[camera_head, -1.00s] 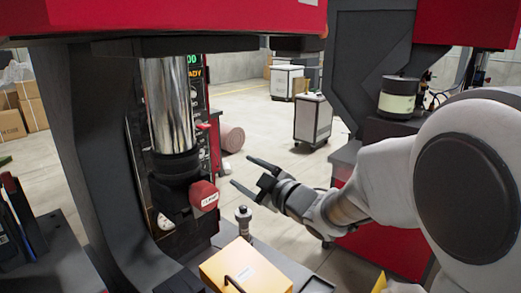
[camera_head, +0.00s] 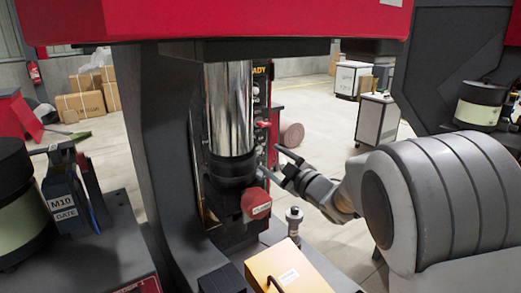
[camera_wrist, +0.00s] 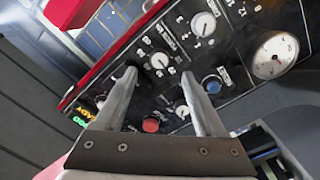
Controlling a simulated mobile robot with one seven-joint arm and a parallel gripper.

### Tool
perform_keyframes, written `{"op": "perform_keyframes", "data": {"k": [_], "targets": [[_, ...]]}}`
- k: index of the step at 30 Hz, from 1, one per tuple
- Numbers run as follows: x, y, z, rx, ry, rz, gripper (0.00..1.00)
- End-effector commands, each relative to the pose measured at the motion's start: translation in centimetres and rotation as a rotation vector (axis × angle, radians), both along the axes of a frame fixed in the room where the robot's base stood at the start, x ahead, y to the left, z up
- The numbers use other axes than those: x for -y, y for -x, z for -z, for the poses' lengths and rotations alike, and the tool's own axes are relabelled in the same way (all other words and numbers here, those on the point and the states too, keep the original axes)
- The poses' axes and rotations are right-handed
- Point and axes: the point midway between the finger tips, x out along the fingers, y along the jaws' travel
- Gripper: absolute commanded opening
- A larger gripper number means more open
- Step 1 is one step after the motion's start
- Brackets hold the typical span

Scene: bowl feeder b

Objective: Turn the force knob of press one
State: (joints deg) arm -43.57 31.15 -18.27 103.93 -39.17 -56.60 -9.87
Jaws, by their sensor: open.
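The control panel of the press (camera_wrist: 240,58) shows in the wrist view, tilted, with several white-faced knobs. One knob (camera_wrist: 159,61) lies between my fingertips in the picture, another (camera_wrist: 204,24) lies above and right of them, and a third (camera_wrist: 182,111) shows between the fingers. Their labels are too small to read, so I cannot tell which is the force knob. My gripper (camera_wrist: 159,76) is open and empty, pointing at the panel; contact cannot be made out. In the head view, my gripper (camera_head: 273,160) is right of the press column (camera_head: 229,110), and the panel is mostly hidden.
The panel also carries a gauge (camera_wrist: 272,55), a red button (camera_wrist: 151,125) and a blue button (camera_wrist: 212,85).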

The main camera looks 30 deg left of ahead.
Motion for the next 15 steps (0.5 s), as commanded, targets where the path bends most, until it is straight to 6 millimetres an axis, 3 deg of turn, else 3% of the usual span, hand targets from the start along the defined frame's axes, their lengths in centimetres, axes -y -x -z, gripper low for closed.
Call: {"op": "perform_keyframes", "data": {"k": [6, 15], "targets": [[-3.4, -1.8, 0.0, 0.002, 0.001, -0.003, 0.72], [-5.7, -3.2, 0.0, 0.0, 0.0, 0.0, 0.72]]}}
